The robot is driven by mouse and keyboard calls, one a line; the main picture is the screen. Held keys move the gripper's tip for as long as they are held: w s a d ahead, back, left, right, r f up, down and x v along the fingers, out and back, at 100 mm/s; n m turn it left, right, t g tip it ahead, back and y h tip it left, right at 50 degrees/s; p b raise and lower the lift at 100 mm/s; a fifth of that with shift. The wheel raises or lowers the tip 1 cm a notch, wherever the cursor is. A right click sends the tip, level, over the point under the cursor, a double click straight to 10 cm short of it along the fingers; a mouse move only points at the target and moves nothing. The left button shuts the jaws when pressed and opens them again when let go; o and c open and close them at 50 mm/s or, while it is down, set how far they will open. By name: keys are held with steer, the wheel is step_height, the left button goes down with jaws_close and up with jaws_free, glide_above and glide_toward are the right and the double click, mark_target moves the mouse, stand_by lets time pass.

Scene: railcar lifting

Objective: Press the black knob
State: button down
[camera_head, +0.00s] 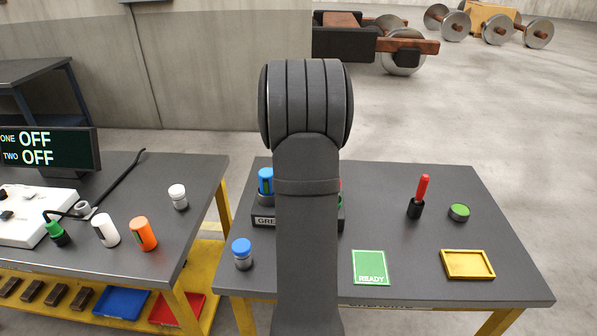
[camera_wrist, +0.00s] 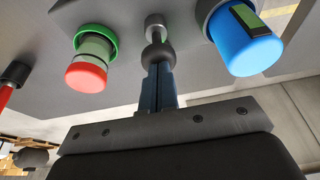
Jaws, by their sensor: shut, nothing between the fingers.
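In the wrist view the black knob (camera_wrist: 158,54) is a dark rounded ball with a pale metal stem, between a red-and-green cylinder (camera_wrist: 88,68) and a blue cylinder (camera_wrist: 240,42). My gripper (camera_wrist: 158,72) is shut and empty, its fingertips right at the knob; I cannot tell whether they touch it. In the head view my arm hides the knob and my fingers. The dark box (camera_head: 264,219) there, with letters starting "GRE", shows only its sides, with the blue cylinder (camera_head: 266,181) in its left holder.
A blue-lidded jar (camera_head: 242,254) stands at front left of the table. A display (camera_head: 45,148) on the left bench reads ONE OFF, TWO OFF.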

steer(key=shift+s+f, duration=0.1)
steer(key=shift+f, duration=1.5)
steer(key=shift+r, duration=0.1)
steer(key=shift+r, duration=0.35)
steer(key=w+v, duration=0.1)
steer(key=v, duration=1.2)
steer(key=shift+r, duration=0.4)
steer(key=shift+w+r, duration=0.1)
step_height(320, 180, up, 3)
steer(key=shift+d+r, duration=0.1)
